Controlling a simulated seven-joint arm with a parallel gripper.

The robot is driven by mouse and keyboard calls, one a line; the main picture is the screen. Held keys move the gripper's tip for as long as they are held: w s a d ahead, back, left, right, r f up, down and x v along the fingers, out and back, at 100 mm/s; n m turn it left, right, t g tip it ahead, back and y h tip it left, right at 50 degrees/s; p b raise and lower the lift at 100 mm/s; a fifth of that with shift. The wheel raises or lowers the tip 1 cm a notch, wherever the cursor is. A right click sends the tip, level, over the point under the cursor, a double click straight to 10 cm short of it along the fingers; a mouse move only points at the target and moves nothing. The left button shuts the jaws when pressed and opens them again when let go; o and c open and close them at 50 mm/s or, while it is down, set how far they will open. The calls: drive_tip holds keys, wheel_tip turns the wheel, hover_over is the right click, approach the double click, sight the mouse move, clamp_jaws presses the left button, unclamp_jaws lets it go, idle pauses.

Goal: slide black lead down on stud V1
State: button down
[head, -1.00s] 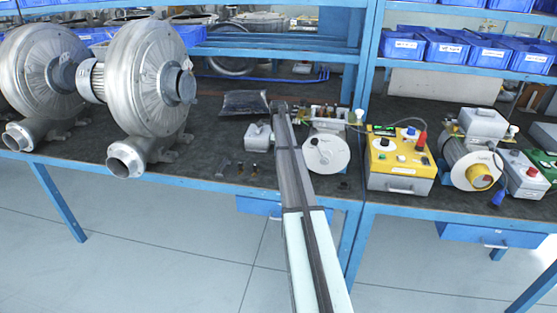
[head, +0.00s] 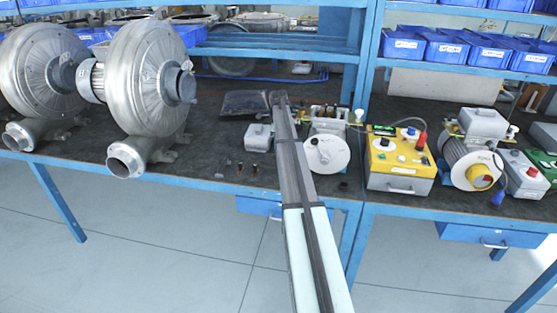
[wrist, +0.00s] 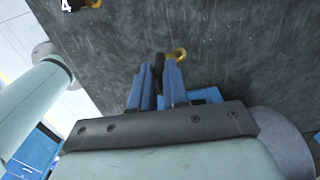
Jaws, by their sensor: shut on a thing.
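In the wrist view my gripper (wrist: 160,78) has its blue fingers close together on a small black piece (wrist: 158,61), which I take to be the black lead. A yellow ring (wrist: 180,54) shows right beside the fingertips; I cannot tell whether it is joined to the black piece. In the head view my arm reaches over the bench, left of the motor with the round pale end cover (head: 326,152). Its open top shows several small terminal parts (head: 325,115). Stud V1 cannot be made out, and my fingertips are hidden in the head view.
A grey box (head: 258,137) stands left of the arm. Several small parts (head: 240,168) lie near the bench's front edge. A dark flat bag (head: 245,103) lies behind. Large blowers (head: 150,80) stand left; a yellow control box (head: 398,160) stands right.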

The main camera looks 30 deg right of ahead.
drive_tip(key=s+a+r+n, duration=0.1)
drive_tip(key=s+a+n, duration=0.6)
drive_tip(key=a, duration=0.4)
drive_tip(key=s+a+r+n, duration=0.1)
drive_tip(key=s+a+n, duration=0.5)
drive_tip(key=a+n, duration=0.5)
drive_tip(key=s+a+r+n, duration=0.1)
drive_tip(key=s+a+n, duration=0.55)
drive_tip(key=a, duration=0.55)
drive_tip(key=w+d+r+m, duration=0.2)
drive_tip(key=d+r+m, duration=0.5)
drive_tip(key=d, duration=0.9)
drive_tip(key=w+d+r+m, duration=0.2)
drive_tip(key=d+r+m, duration=0.6)
drive_tip(key=d, duration=0.9)
drive_tip(key=w+d+r+m, duration=0.2)
drive_tip(key=d+r+m, duration=0.6)
drive_tip(key=d, duration=0.9)
drive_tip(key=shift+w+m, duration=0.25)
drive_tip(key=shift+m, duration=0.5)
